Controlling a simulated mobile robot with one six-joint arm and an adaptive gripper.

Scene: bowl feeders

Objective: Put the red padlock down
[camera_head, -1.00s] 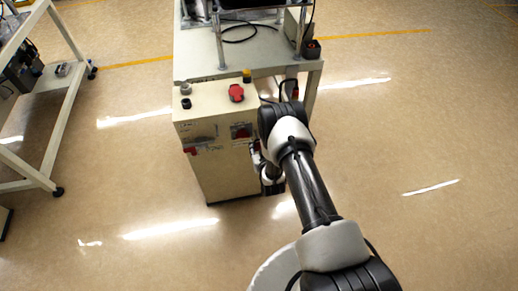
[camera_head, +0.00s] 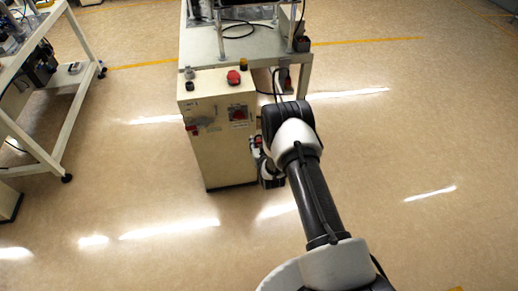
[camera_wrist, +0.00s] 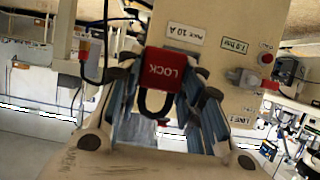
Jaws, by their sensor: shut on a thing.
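The red padlock (camera_wrist: 165,75), marked LOCK upside down in the wrist view, sits between the two fingers of my gripper (camera_wrist: 160,88). The fingers are shut on its body. Its dark shackle (camera_wrist: 155,102) hangs below the body in that view. The cream cabinet panel (camera_wrist: 222,25) lies behind it; I cannot tell whether the padlock touches it. In the head view my gripper (camera_head: 258,150) is low beside the right side of the cream cabinet (camera_head: 222,150), partly hidden by my arm.
The cabinet carries a red knob (camera_head: 234,77) on top and a red switch (camera_head: 238,115) on its front. A white bench (camera_head: 260,45) stands behind it. A shelf frame (camera_head: 85,42) stands at the left. Open floor (camera_head: 420,150) lies to the right.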

